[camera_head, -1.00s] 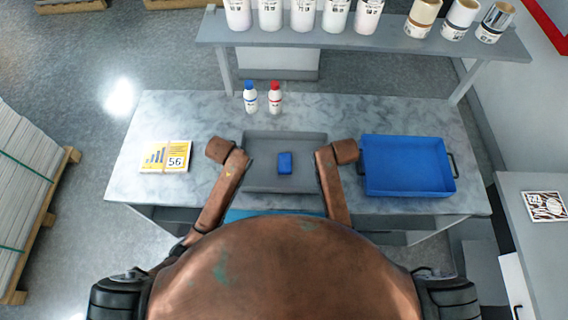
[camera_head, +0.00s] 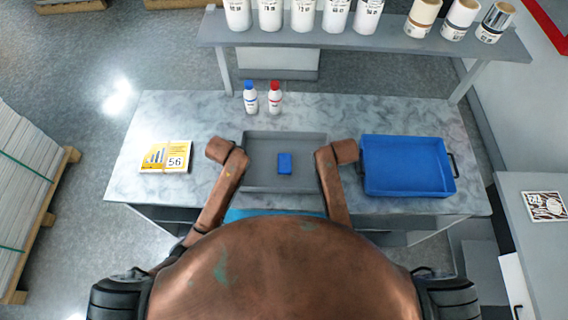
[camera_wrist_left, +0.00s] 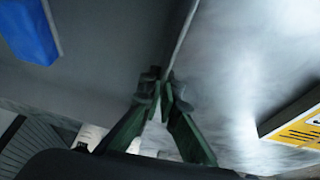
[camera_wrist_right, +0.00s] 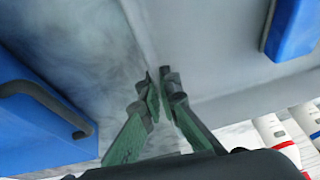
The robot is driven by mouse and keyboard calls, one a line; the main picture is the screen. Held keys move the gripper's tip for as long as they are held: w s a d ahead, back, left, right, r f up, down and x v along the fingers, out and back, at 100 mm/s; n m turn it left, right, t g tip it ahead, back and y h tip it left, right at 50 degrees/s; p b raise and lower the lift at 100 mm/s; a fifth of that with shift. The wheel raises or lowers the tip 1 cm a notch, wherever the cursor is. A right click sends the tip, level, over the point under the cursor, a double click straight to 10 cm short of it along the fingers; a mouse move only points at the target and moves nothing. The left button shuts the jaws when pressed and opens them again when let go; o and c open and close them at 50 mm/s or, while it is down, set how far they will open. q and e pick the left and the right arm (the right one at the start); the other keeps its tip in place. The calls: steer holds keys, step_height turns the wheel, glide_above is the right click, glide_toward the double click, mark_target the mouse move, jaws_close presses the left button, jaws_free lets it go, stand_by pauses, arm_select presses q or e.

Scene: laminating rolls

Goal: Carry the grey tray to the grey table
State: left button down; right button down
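The grey tray (camera_head: 262,170) lies on the marbled worktop in front of me. A small blue block (camera_head: 285,163) sits inside it and also shows in the left wrist view (camera_wrist_left: 28,30). My left gripper (camera_head: 240,158) is at the tray's left wall; in the left wrist view its green fingers (camera_wrist_left: 165,92) are close together with the wall between them. My right gripper (camera_head: 324,160) is at the right wall; in the right wrist view its fingers (camera_wrist_right: 163,92) pinch that wall. The grey table (camera_head: 515,215) stands at the right edge of the head view.
A blue tray (camera_head: 408,168) with dark handles lies close to my right arm. Two bottles, blue-capped (camera_head: 250,98) and red-capped (camera_head: 275,98), stand behind the grey tray. A yellow-white card pack (camera_head: 166,157) lies left. A shelf (camera_head: 380,42) with rolls spans the back.

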arm_select(q)
steer(key=shift+r, duration=0.15)
arm_select(e)
steer(key=shift+r, duration=0.15)
